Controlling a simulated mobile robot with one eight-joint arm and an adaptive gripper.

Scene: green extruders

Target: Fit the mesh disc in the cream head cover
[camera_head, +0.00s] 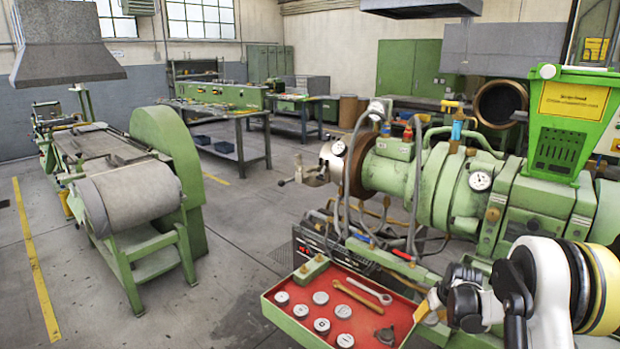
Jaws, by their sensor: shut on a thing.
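My gripper (440,304) is at the lower right, over the right end of the red-lined tray (358,282). It is shut on a small orange-tan thing (432,303), mostly hidden by the fingers. I cannot tell whether this is the mesh disc. Several round pale discs (320,298) lie in the left part of the tray; their mesh is too small to make out. A cream round part (328,162), apparently the head cover, is at the left end of the green extruder (410,185), beside its brown flange (361,166). My gripper is well apart from it.
Two wrenches (358,296) and a dark small part (385,335) lie in the tray. Grey hoses (350,195) hang in front of the extruder. A green hopper (567,120) stands at right. A green roller machine (130,190) stands left; the floor between is clear.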

